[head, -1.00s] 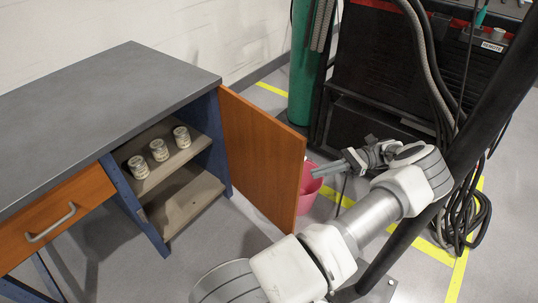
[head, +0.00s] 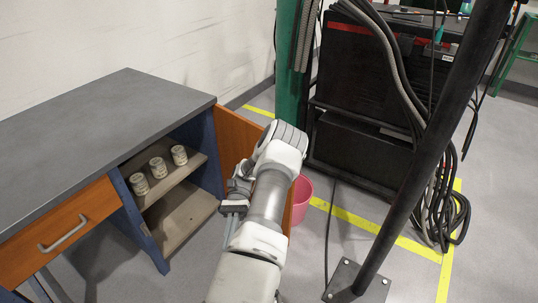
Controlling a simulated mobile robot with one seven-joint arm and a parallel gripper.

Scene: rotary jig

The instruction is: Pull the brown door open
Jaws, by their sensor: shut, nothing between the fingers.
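The brown door (head: 235,138) stands swung well out from the blue and grey cabinet (head: 158,92), so the compartment behind it is exposed. My arm crosses in front of the door and hides much of its middle and lower part. My gripper (head: 231,207) is shut and empty, at the cabinet-facing side of the door. Its fingers point down and to the left. I cannot tell whether the gripper or wrist touches the door. The door's handle is not visible.
Several pale jars (head: 159,167) stand on the cabinet shelf. A brown drawer (head: 62,232) with a grey handle is at left. A pink bin (head: 302,197) stands behind the door. A dark slanted post (head: 420,160) and coiled cables (head: 445,215) are at right.

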